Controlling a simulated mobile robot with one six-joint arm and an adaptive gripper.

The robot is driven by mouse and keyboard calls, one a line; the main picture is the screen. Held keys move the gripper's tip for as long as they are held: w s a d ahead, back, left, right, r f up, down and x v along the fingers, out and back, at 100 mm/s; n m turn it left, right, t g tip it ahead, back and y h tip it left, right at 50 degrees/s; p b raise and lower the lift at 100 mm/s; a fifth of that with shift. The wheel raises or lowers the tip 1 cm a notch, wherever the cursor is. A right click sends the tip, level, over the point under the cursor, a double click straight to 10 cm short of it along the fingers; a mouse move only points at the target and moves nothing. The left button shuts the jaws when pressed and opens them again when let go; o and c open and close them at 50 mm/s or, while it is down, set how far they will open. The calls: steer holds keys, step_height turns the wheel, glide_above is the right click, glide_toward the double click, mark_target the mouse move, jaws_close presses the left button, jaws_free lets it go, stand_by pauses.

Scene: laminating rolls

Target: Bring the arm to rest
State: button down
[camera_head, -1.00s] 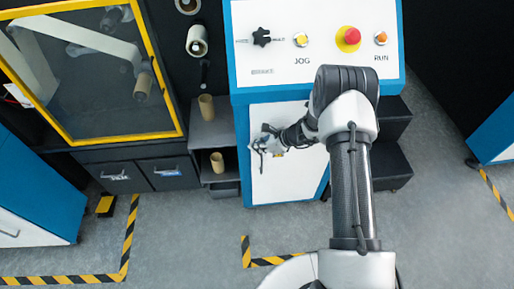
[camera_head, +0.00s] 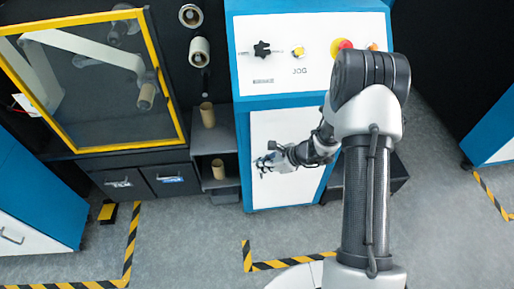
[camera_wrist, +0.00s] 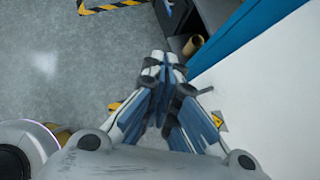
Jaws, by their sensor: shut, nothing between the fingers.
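My gripper (camera_head: 262,164) is in front of the white lower door (camera_head: 290,187) of the blue control cabinet in the head view, pointing left. In the wrist view my gripper (camera_wrist: 162,60) is shut and empty, its fingertips together over the grey floor beside the cabinet. My arm is bent, with its large elbow standing over the right part of the control panel (camera_head: 272,77). The elbow covers the RUN label and partly hides the red button (camera_head: 342,46).
Two shelves left of the cabinet hold cardboard cores (camera_head: 207,115) and (camera_head: 218,168). A yellow-framed window (camera_head: 175,108) stands at the left, with drawers (camera_head: 121,182) below. Striped floor tape (camera_head: 285,264) marks the grey floor, which is open in front.

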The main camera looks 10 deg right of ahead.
steer(key=shift+s+r, duration=0.1)
steer(key=shift+r, duration=0.05)
steer(key=s+a+r+n+g, duration=0.15)
steer(key=s+r+n, duration=0.4)
steer(key=r, duration=0.55)
steer(key=s+a+r+n+g, duration=0.1)
steer(key=s+a+r+n, duration=0.4)
steer(key=r, duration=0.6)
steer(key=s+d+r+n+t+h, duration=0.1)
steer(key=s+d+r+n+h, duration=0.3)
steer(key=s, duration=0.5)
steer(key=s+d+r+n+t+h, duration=0.1)
steer(key=s+d+r+n+h, duration=0.2)
steer(key=s+d+r+n, duration=0.3)
steer(key=s+d+n, duration=0.1)
steer(key=s+n, duration=0.2)
steer(key=shift+s+d+h, duration=0.15)
steer(key=shift+s+h, duration=0.15)
steer(key=shift+h, duration=0.1)
steer(key=c, duration=2.4)
jaws_free()
steer(key=shift+r+n+t, duration=0.1)
steer(key=shift+n+t, duration=0.15)
